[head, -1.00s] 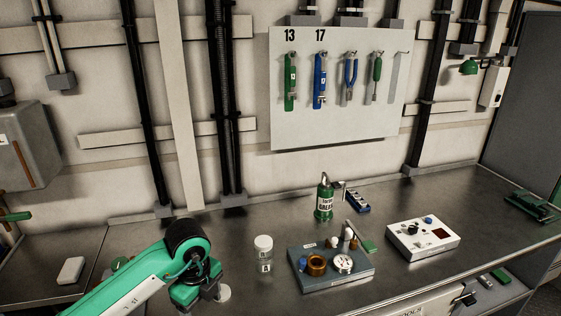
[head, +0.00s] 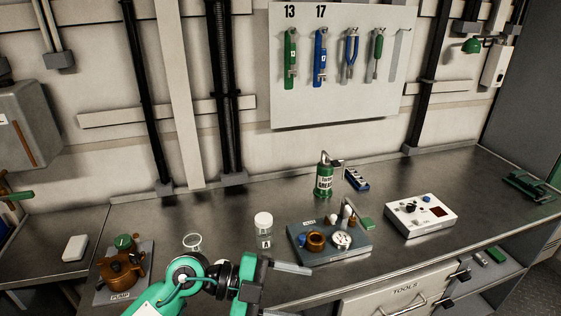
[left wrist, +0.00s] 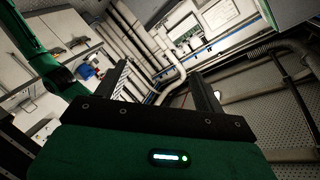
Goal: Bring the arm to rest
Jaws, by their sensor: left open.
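My left gripper (head: 292,278) is low in the middle of the head view, in front of the bench, with its fingers pointing right. It is empty. In the left wrist view its two dark fingers (left wrist: 163,82) stand well apart with nothing between them. My green left arm (head: 165,295) comes in from the bottom left edge. My right gripper is in neither view.
The metal bench (head: 240,210) carries a pump (head: 122,270), a clear jar (head: 263,232), a blue-grey parts tray (head: 325,255), a green grease can (head: 324,178) and a white meter box (head: 422,214). A tool board (head: 340,95) hangs behind. A TOOLS drawer (head: 400,295) is below.

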